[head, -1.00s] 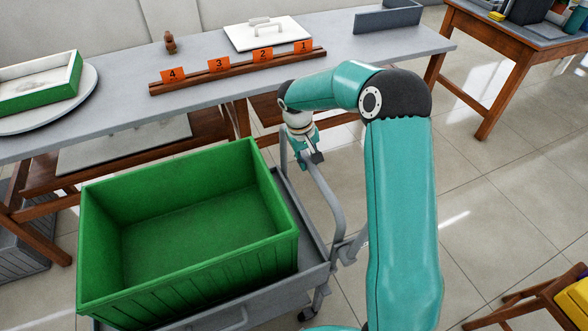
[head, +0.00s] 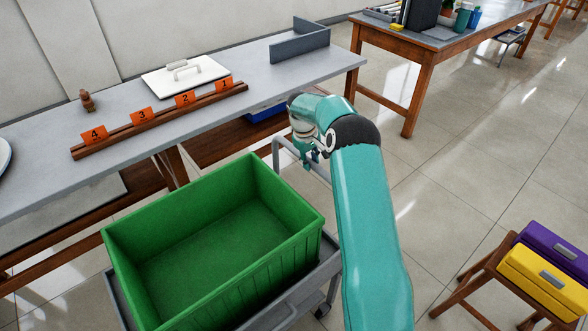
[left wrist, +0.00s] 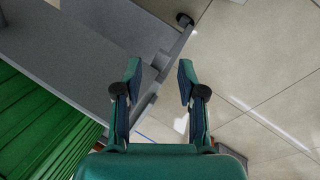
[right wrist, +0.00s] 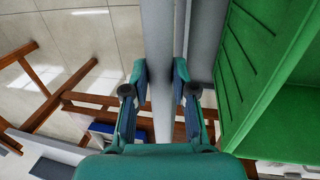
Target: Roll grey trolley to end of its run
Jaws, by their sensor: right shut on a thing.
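The grey trolley (head: 318,275) stands on the floor in front of the bench and carries a large green crate (head: 215,235). Its tubular handle (head: 276,153) rises at the far right end. My right gripper (head: 312,158) is at this handle, and in the right wrist view it is shut on the grey tube (right wrist: 158,105), with the green crate close beside. My left gripper (left wrist: 160,75) is outside the head view. In the left wrist view its fingers are apart and empty, above the trolley's grey edge bar. Most of the trolley's wheels are hidden.
The long grey bench (head: 215,120) bears a wooden rail with orange number tags (head: 186,98), a white lid (head: 185,75) and a grey angle piece (head: 300,40). A stool with yellow (head: 545,280) and purple boxes stands at right. Open tiled floor (head: 450,170) lies between.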

